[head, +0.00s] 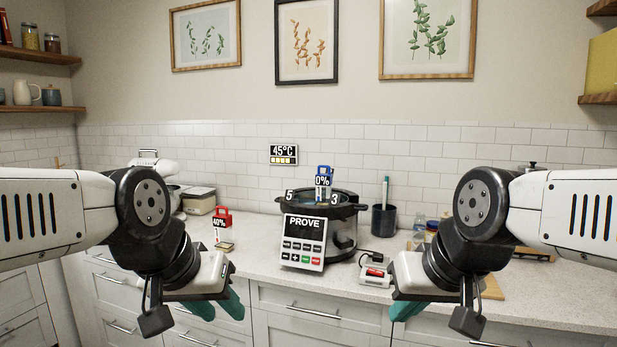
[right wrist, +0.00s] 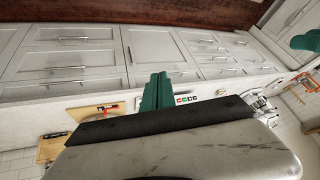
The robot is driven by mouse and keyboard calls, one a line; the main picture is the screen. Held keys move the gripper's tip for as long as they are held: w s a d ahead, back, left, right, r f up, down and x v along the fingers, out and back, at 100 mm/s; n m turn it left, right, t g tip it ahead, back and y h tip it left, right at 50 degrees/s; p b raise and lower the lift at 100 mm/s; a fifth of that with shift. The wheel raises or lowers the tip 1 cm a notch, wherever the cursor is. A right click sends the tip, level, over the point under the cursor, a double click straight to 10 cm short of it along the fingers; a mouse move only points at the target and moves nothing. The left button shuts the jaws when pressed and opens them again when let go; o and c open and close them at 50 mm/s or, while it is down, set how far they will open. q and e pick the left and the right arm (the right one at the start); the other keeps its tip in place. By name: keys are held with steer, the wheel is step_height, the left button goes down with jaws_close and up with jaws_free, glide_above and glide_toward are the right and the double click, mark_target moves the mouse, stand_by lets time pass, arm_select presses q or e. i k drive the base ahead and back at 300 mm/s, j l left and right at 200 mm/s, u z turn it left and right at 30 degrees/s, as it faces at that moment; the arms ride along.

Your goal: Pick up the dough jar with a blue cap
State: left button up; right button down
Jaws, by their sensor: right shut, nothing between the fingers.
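A blue-capped thing (head: 324,171) with a 0% label shows above the dark, open pot (head: 345,235) on the counter. Any jar body below it is largely hidden by the pot and its panel. My left gripper (head: 218,304) is at the lower left, in front of the counter, its green fingers apart and nothing seen between them. My right gripper (head: 408,303) is at the lower right, shut and empty, below and to the right of the pot. Its closed green fingers show in the right wrist view (right wrist: 157,92). Both grippers are well away from the blue cap.
A PROVE panel (head: 303,240) stands at the pot's front. A red-topped 40% tag (head: 222,220) stands to the left. A dark utensil cup (head: 384,220) and a small red and white device (head: 376,276) are to the right. The counter between tag and pot is clear.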

mark_target(324, 183)
steer(key=i+j+z, duration=0.1)
steer(key=i+j, duration=0.2)
steer(key=i+j+z, duration=0.1)
steer(key=i+j, duration=0.25)
steer(key=i+j+z, duration=0.15)
steer(key=i+j, duration=0.15)
steer(key=i+j+z, duration=0.1)
steer(key=i+j, duration=0.15)
steer(key=j, duration=0.2)
steer(key=i+j+z, duration=0.1)
steer(key=i+j, duration=0.2)
steer(key=j, duration=0.15)
steer(key=i+j+z, duration=0.1)
steer(key=i+j, duration=0.15)
steer(key=j, duration=0.15)
